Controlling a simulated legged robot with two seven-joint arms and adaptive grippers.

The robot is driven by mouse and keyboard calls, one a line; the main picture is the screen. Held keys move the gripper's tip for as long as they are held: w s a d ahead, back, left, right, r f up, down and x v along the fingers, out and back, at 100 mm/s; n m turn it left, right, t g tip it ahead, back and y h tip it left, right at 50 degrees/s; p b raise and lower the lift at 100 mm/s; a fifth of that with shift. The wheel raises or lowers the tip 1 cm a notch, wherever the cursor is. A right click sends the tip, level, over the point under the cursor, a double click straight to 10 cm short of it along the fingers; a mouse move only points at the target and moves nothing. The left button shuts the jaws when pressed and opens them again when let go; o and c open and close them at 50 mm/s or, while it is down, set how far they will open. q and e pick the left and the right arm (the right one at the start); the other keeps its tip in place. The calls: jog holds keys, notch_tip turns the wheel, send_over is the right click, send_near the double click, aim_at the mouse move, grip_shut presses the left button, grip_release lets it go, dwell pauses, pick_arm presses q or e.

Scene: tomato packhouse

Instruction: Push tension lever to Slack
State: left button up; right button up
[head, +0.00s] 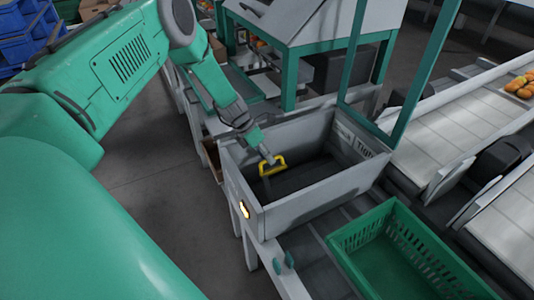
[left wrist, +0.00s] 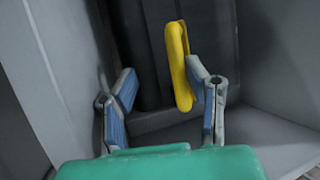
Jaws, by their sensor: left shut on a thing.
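The tension lever shows as a yellow handle (head: 273,169) inside a grey open-topped housing (head: 315,200) in the head view. The word "Tight" is on the housing's inner wall at the right; I see no "Slack" label. My left gripper (head: 267,156) reaches down into the housing from the upper left and is shut on the yellow handle. In the left wrist view the handle (left wrist: 178,65) lies against the right finger, and the left finger stands apart from it. The lever's lower part is hidden. My right gripper is not in view.
A green crate (head: 345,243) stands in front of the housing at the lower right. A teal frame post (head: 405,95) rises behind the housing. Conveyors (head: 455,130) run along the right. Floor is free at the left.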

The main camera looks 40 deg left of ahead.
pick_arm(q)
notch_tip(320, 180, up, 10)
jog(key=shift+f, duration=0.1)
dwell(0.4)
jog(key=shift+w, duration=0.1)
